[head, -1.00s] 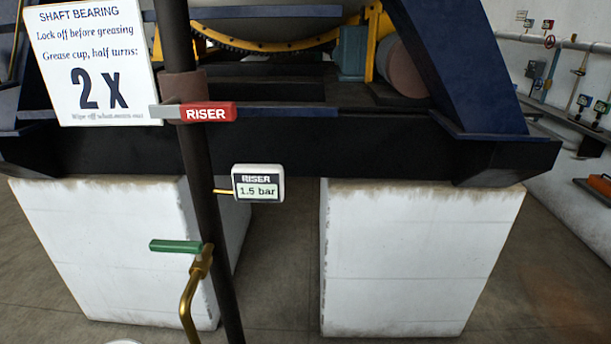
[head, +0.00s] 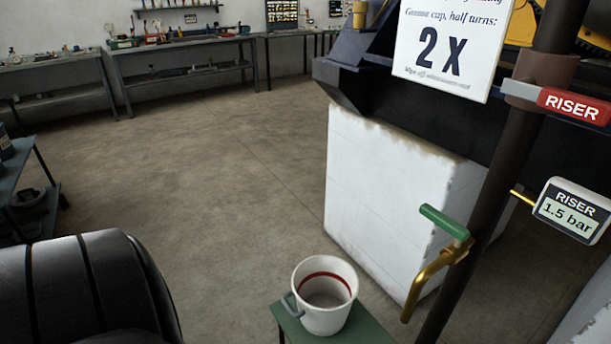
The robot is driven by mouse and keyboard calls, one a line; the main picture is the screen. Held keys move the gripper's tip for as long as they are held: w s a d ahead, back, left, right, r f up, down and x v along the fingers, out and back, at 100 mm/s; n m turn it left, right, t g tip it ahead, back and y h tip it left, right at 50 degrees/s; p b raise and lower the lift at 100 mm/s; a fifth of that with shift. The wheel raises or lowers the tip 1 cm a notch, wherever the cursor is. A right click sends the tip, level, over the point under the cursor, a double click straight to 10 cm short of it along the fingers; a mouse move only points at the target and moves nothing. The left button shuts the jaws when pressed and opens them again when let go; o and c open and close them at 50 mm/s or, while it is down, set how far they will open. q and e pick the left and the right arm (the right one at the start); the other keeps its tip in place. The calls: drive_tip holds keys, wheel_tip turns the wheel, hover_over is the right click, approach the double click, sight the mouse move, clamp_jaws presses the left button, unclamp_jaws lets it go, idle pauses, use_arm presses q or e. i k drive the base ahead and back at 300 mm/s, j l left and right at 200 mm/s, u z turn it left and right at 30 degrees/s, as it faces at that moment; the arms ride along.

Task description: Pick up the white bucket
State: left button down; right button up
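The white bucket (head: 325,318) stands upright on a small green stand (head: 369,329) at the bottom middle of the head view. It has a red band inside and a grey handle (head: 292,305) at its left side. Its inside looks pale; I cannot tell whether it holds anything. A dark ribbed part of my own arm (head: 75,285) fills the lower left. Neither gripper shows in the view.
A dark riser pipe (head: 490,190) with a green-handled brass tap (head: 443,250) and a gauge (head: 573,210) stands right of the bucket. A white block (head: 385,195) is behind it. Workbenches (head: 185,70) line the far wall. The floor at left centre is clear.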

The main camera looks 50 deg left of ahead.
sight(326, 288)
drive_tip(key=u, duration=1.4)
drive_tip(key=i+j, duration=0.15)
drive_tip(key=j, duration=0.2)
drive_tip(key=i+j, duration=0.2)
drive_tip(key=i+j+z, duration=0.1)
drive_tip(key=j, duration=0.35)
drive_tip(key=i+j, duration=0.2)
drive_tip(key=i+j+z, duration=0.1)
drive_tip(key=j, duration=0.35)
